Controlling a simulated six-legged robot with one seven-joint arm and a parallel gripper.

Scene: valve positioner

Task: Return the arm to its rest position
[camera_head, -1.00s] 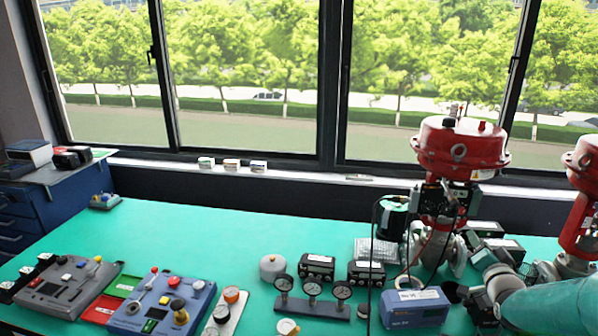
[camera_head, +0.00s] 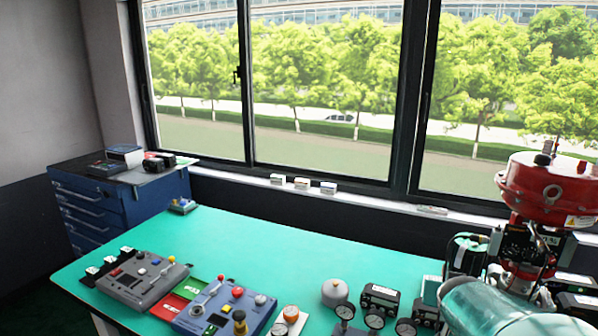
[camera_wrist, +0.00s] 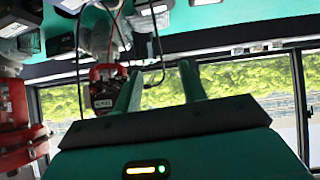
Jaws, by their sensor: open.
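My gripper (camera_wrist: 160,82) shows in the wrist view, with its two green fingers apart and nothing between them. That view is upside down, with the bench along the top and the window below. A red valve actuator (camera_head: 548,190) stands at the right of the head view. In the wrist view, a red and black valve assembly (camera_wrist: 106,88) appears behind the left finger; I cannot tell whether they touch. My arm's green link crosses the lower right corner of the head view and hides the bench there. My gripper is not visible in the head view.
The green bench (camera_head: 270,255) holds a grey control box (camera_head: 140,280), a blue control box (camera_head: 225,312) and several gauges and black modules at the front right. A blue drawer cabinet (camera_head: 115,200) stands at the back left. Windows line the back.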

